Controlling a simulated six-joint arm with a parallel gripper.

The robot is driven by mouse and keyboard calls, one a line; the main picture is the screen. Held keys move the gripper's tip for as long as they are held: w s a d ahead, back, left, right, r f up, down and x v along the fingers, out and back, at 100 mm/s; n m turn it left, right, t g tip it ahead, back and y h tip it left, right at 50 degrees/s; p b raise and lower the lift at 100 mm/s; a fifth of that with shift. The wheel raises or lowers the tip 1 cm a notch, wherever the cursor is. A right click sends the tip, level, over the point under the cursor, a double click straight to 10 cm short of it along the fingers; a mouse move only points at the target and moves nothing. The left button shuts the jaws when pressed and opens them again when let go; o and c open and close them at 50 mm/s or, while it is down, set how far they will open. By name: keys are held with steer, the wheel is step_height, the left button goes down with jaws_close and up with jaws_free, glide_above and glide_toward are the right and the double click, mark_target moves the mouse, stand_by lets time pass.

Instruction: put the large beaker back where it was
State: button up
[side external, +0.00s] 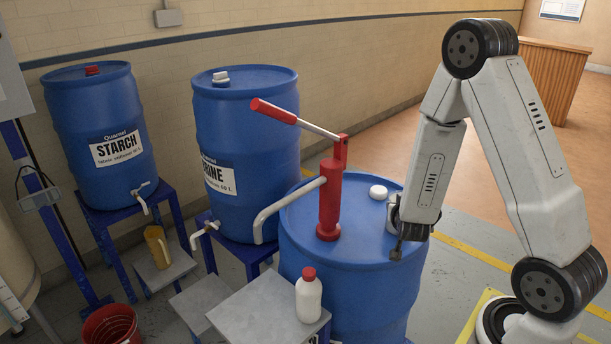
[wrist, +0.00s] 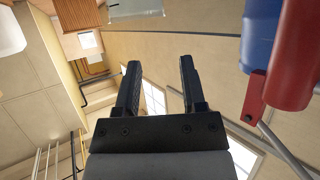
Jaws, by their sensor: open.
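A yellow-brown jug-like vessel with a handle (side external: 157,247) stands upright on a low grey stand (side external: 170,268) under the tap of the starch drum (side external: 100,135). It is the only beaker-like thing I can make out. My gripper (side external: 397,250) is at the right, over the top of the front blue drum (side external: 352,290), far from the vessel. In the wrist view my gripper (wrist: 160,62) has its two fingers apart with nothing between them. The vessel does not show in the wrist view.
A red hand pump (side external: 329,205) with a bent spout stands on the front drum. A white bottle with a red cap (side external: 309,297) stands on a grey platform (side external: 258,310). A second blue drum (side external: 245,150) stands behind. A red bucket (side external: 111,326) is at the lower left.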

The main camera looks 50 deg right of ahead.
steer(key=w+a+n+y, duration=0.3)
steer(key=a+n+y, duration=0.35)
steer(key=a, duration=0.65)
steer(key=s+a+r+n+g+y, duration=0.4)
steer(key=s+a+g, duration=0.1)
steer(key=s+a, duration=0.3)
steer(key=shift+f, duration=0.1)
stand_by(0.6)
